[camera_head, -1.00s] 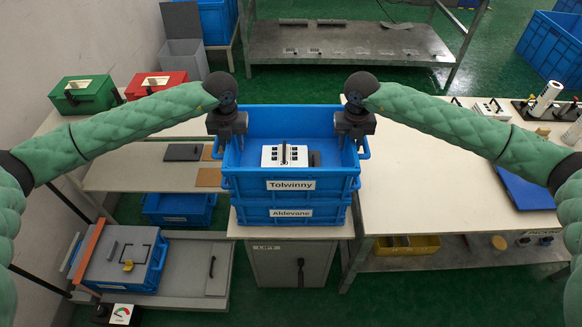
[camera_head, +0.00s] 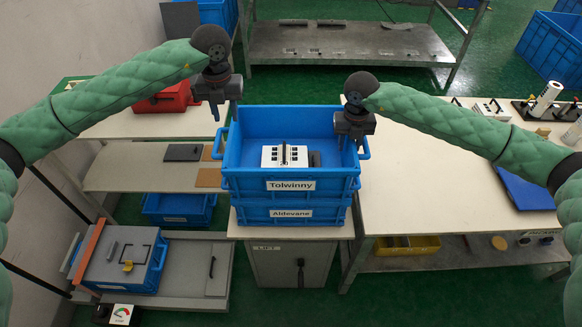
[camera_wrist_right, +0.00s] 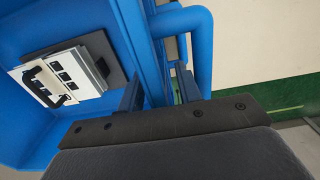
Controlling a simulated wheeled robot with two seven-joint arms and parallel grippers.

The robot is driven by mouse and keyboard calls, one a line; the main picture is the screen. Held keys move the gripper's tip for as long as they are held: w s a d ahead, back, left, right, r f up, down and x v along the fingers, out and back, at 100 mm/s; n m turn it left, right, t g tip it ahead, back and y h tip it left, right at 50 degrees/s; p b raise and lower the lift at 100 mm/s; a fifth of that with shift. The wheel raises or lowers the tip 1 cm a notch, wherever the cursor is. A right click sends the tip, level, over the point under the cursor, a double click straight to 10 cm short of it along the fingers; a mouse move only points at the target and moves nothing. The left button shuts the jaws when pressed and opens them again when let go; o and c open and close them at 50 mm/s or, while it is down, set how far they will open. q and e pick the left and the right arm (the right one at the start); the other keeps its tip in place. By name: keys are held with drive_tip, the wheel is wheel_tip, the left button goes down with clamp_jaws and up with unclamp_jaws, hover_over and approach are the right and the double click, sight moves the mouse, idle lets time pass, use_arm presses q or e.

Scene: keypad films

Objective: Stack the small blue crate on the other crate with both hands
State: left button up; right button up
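The small blue crate labelled Tolwinny (camera_head: 291,196) sits level on the other blue crate, labelled Aldevane (camera_head: 291,223), in the head view. The two edges line up closely. A white panel with black parts (camera_head: 284,156) lies inside the upper crate and also shows in the right wrist view (camera_wrist_right: 62,78). My left gripper (camera_head: 225,108) is open and empty, above and left of the crate's left handle. My right gripper (camera_head: 350,141) is at the crate's right side. In the right wrist view (camera_wrist_right: 160,92) its fingers stand apart on either side of the crate's wall, beside the handle.
The crates stand on a narrow pale table (camera_head: 240,231) over a grey cabinet. A worktable (camera_head: 420,180) with a blue panel is at the right. Shelves with a red box (camera_head: 168,98) are at the left. A metal rack stands behind.

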wheel_tip(320, 180, up, 12)
drive_tip(key=shift+f, duration=0.1)
idle(0.4)
drive_tip(key=shift+f, duration=0.1)
idle(0.4)
